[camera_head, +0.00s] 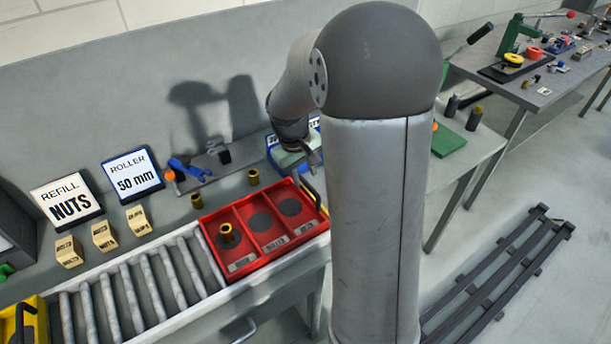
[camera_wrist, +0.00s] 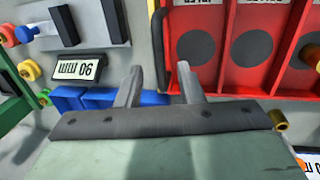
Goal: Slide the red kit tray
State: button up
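The red kit tray (camera_head: 262,262) lies at the right end of the roller track in the head view. It has three compartments with dark round spots, and a brass piece (camera_head: 227,233) stands in the left one. A black handle (camera_head: 311,190) is at its right end. In the wrist view the tray (camera_wrist: 228,82) fills the upper right, with the black handle (camera_wrist: 159,45) along its near side. My gripper (camera_wrist: 158,75) is open, its two fingers apart, with the handle's lower end showing between them. I cannot tell how deep the handle lies. My arm partly hides the gripper in the head view.
Bare rollers (camera_head: 135,290) run left of the tray to a yellow carrier (camera_head: 30,325). Behind stand signs reading REFILL NUTS (camera_head: 67,197) and ROLLER 50 mm (camera_head: 133,172), labelled tan blocks (camera_head: 104,235) and brass pieces (camera_head: 253,176). A blue object (camera_wrist: 100,98) lies close to the fingers.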

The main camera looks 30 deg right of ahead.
jog(key=shift+d+f, duration=0.15)
jog(key=shift+f, duration=0.55)
jog(key=shift+d+f, duration=0.1)
jog(key=shift+f, duration=0.55)
grip_shut()
